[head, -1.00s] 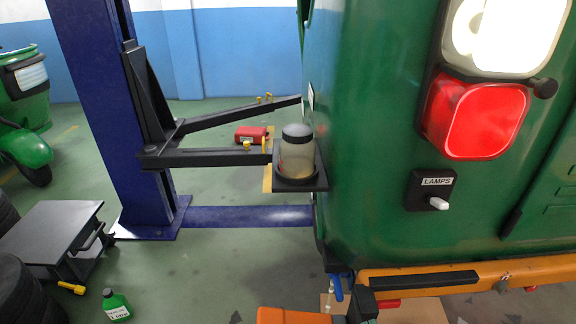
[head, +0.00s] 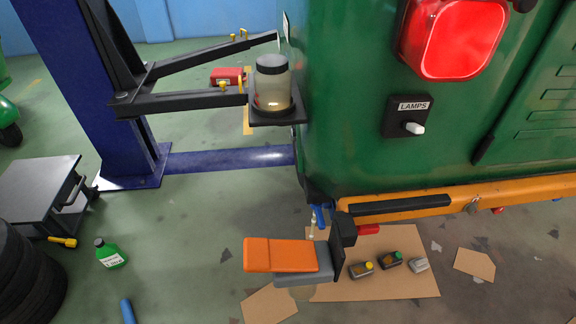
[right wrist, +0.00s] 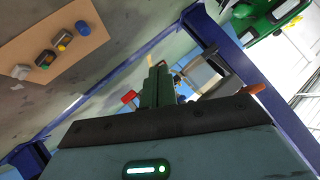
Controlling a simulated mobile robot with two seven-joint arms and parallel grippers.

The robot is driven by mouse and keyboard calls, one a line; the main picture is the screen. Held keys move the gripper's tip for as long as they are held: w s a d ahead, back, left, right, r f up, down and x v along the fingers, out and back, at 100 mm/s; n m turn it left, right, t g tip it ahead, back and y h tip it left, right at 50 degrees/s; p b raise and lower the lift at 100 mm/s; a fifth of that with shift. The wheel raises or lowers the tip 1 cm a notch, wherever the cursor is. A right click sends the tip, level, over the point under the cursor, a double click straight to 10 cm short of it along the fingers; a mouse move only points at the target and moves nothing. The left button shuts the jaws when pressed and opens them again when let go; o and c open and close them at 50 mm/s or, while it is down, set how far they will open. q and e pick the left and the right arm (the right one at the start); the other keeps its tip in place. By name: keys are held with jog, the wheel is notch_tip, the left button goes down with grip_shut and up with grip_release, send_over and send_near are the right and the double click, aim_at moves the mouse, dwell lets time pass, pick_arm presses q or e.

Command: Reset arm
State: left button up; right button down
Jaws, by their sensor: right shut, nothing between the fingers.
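My right gripper (right wrist: 158,78) shows in the right wrist view, its two dark fingers together with nothing between them. It points out over the workshop floor and touches nothing that I can see. Neither gripper shows in the head view, and my left gripper is out of sight. In the head view the green rickshaw body (head: 345,130) fills the right side, with a red lamp (head: 453,38) and a lamps switch (head: 408,117) on it.
A blue lift post (head: 85,110) with black arms stands left. A jar (head: 272,85) sits on the lift pad. A dark stand (head: 38,178), a green bottle (head: 110,255) and tyres (head: 25,275) are at left. Small containers (head: 390,260) lie on cardboard (head: 415,285) below the orange bumper (head: 500,194).

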jog(key=s+d+f+n+g+h, duration=0.4)
jog(key=s+d+f+n, duration=0.35)
jog(key=s+d, duration=0.3)
jog(key=a+m+t, duration=0.1)
jog(key=a+m, duration=0.4)
jog(key=a, duration=0.6)
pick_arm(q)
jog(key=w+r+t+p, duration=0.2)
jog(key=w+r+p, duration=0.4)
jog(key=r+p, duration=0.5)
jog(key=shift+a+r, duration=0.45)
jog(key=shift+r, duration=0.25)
pick_arm(e)
jog(key=w+r+t, duration=0.2)
jog(key=w+r, duration=0.4)
jog(key=r, duration=0.7)
jog(key=shift+d+r, duration=0.2)
jog(key=shift+d, duration=0.05)
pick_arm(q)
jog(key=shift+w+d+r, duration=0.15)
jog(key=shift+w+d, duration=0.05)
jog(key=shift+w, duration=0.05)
pick_arm(e)
jog(key=shift+w, duration=0.15)
